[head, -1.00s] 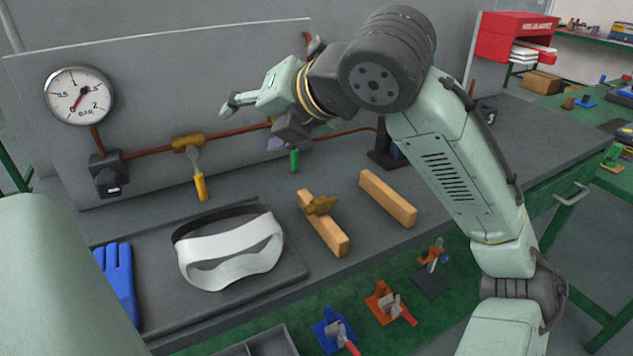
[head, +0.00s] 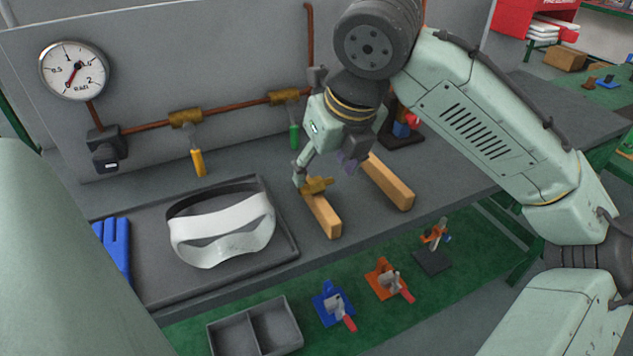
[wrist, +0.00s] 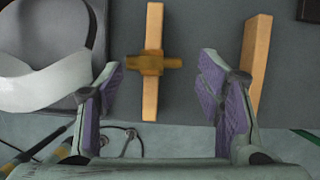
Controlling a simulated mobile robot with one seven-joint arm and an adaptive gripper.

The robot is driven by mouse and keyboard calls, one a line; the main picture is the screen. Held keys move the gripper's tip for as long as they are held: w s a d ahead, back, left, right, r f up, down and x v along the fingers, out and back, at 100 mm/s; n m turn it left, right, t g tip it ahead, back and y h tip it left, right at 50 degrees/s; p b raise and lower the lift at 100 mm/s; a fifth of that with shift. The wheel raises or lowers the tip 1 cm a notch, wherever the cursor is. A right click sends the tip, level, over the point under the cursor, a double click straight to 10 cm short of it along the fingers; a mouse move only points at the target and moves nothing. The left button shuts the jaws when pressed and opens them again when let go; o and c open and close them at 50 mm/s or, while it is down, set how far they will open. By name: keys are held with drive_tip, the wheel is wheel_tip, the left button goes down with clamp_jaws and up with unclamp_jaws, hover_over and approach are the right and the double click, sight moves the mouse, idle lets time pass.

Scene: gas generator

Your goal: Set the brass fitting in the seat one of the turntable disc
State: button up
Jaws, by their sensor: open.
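The brass fitting (head: 317,185) lies across the left wooden block on the bench; it also shows in the wrist view (wrist: 149,63), with a narrow stub pointing right. My gripper (head: 325,171) is open and empty, close to the fitting in the head view. In the wrist view its purple-padded fingers (wrist: 165,82) stand wide apart, with the fitting showing between them, nearer the left finger. I cannot tell the exact height of the fingers above it. I cannot make out the turntable disc or its seat one in either view.
A second wooden block (head: 389,183) lies to the right. A white visor (head: 222,236) rests in a dark tray (head: 280,252) to the left. Behind are a copper pipe (head: 235,108) with valves and a gauge (head: 74,70). Clamps and a divided bin (head: 228,339) are in front.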

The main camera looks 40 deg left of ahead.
sight(320, 178)
drive_tip(key=x, duration=0.3)
drive_tip(key=shift+f, duration=0.15)
drive_tip(key=c, duration=1.3)
drive_tip(key=shift+a, duration=0.1)
drive_tip(key=shift+r, duration=0.4)
wheel_tip(320, 178, up, 3)
drive_tip(key=shift+s, duration=0.1)
drive_tip(key=s+d, duration=0.1)
drive_tip(key=s, duration=0.4)
drive_tip(key=s+d+b, duration=0.1)
drive_tip(key=s+d, duration=0.1)
drive_tip(key=s, duration=0.3)
drive_tip(key=s+d+r+b, duration=0.1)
drive_tip(key=s+d, duration=0.1)
drive_tip(key=s, duration=0.3)
drive_tip(key=shift+r, duration=0.1)
